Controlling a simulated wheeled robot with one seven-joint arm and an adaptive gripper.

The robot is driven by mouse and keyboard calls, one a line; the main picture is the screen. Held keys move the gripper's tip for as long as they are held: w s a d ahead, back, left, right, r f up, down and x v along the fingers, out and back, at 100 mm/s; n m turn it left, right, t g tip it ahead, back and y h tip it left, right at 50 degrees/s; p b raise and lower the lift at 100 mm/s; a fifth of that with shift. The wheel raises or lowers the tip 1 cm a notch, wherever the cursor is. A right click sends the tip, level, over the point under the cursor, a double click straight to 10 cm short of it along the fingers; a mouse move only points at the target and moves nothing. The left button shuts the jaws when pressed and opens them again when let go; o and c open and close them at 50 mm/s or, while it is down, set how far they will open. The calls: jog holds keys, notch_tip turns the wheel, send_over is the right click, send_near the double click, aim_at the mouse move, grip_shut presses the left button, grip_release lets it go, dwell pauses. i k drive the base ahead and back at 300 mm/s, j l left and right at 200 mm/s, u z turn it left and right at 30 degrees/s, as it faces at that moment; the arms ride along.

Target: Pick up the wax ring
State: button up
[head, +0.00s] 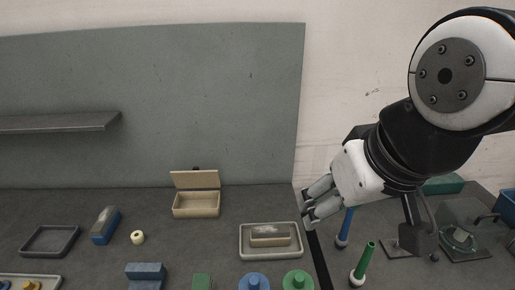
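A small cream ring with a dark hole, which looks like the wax ring (137,237), lies on the grey bench left of centre. Nothing touches it. My gripper (307,209) hangs in the air at the right, pointing left and down, well to the right of the ring. I see nothing held in it. Its fingertips are small and dark here, so I cannot tell how far apart they are.
A blue block with a grey top (106,225) and a dark tray (50,241) stand left of the ring. An open cream box (196,204) is behind right. A pale tray (270,255) holds a block. Blue (345,227) and green (363,262) posts stand right. A shelf (60,122) hangs above.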

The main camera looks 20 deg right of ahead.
aim_at(137, 237)
jog(key=k+j+u, duration=0.45)
jog(key=j+u, duration=0.2)
jog(key=i+j+z, duration=0.35)
jog(key=j, duration=0.3)
jog(key=i+j+z, duration=0.15)
jog(key=j, duration=0.2)
jog(key=i+j+z, duration=0.2)
jog(key=j, duration=0.2)
jog(key=j+z, duration=0.15)
jog(key=j, duration=0.25)
jog(key=i+j+z, duration=0.2)
jog(key=j, duration=0.2)
jog(key=k, duration=0.05)
